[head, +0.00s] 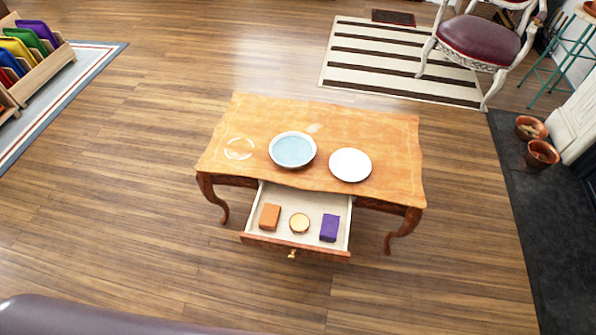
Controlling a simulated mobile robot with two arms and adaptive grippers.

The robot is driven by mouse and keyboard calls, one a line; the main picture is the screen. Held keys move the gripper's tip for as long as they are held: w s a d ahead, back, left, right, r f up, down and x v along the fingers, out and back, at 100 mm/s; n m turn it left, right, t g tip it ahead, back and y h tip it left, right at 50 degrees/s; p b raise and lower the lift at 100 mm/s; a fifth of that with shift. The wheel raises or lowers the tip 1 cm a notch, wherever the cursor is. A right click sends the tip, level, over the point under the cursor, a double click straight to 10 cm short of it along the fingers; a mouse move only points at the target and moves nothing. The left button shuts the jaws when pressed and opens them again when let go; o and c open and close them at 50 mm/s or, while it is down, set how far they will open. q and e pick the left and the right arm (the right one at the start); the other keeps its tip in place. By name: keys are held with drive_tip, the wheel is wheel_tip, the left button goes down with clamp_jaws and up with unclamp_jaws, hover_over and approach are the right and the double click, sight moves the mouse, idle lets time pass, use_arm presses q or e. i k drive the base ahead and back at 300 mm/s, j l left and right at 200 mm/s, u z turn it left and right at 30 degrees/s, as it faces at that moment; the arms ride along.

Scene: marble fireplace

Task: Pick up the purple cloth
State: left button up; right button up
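A purple folded cloth (329,228) lies at the right side inside the open drawer (314,201) of the wooden table (238,115). Beside it in the drawer are a small round yellowish thing (299,223) in the middle and an orange block-like thing (269,217) at the left. Neither of my grippers is in the head view.
A blue-and-white bowl (292,150), a white plate (350,165) and a clear glass-like round item (239,149) stand on the tabletop. An upholstered chair (481,40) stands on a striped rug (385,62) at the back right. The floor around the table is clear.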

sight(330, 226)
drive_tip(key=k+l+u, duration=0.1)
drive_tip(key=l+u, duration=0.15)
drive_tip(key=k+l+u, duration=0.1)
drive_tip(key=l+u, duration=0.2)
drive_tip(key=k+l+u, duration=0.25)
drive_tip(key=i+l, duration=0.1)
